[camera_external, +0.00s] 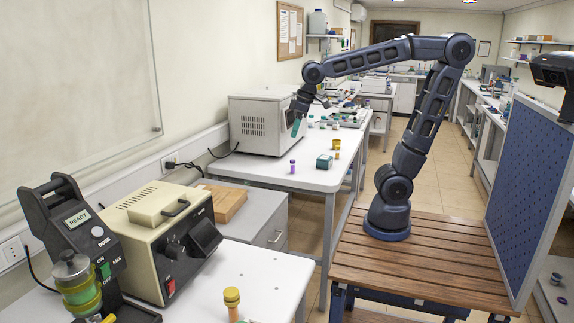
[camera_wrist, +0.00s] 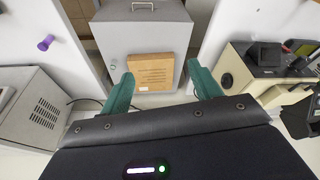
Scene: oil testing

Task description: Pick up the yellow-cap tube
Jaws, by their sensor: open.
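A tube with a yellow cap (camera_external: 232,298) stands upright on the near white table in the external view, cut off by the bottom edge. It does not show in the wrist view. My gripper (camera_external: 297,127) hangs over the far table beside the white box-shaped machine, well behind and above the tube. In the wrist view my two green fingers (camera_wrist: 163,88) are spread wide with nothing between them.
A cream machine (camera_external: 160,235) and a dark mixer (camera_external: 75,240) stand left of the tube. A wooden box (camera_external: 223,201) lies on a grey cabinet. The far table holds a purple-capped tube (camera_external: 292,166), a teal box (camera_external: 324,161) and the white machine (camera_external: 262,123).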

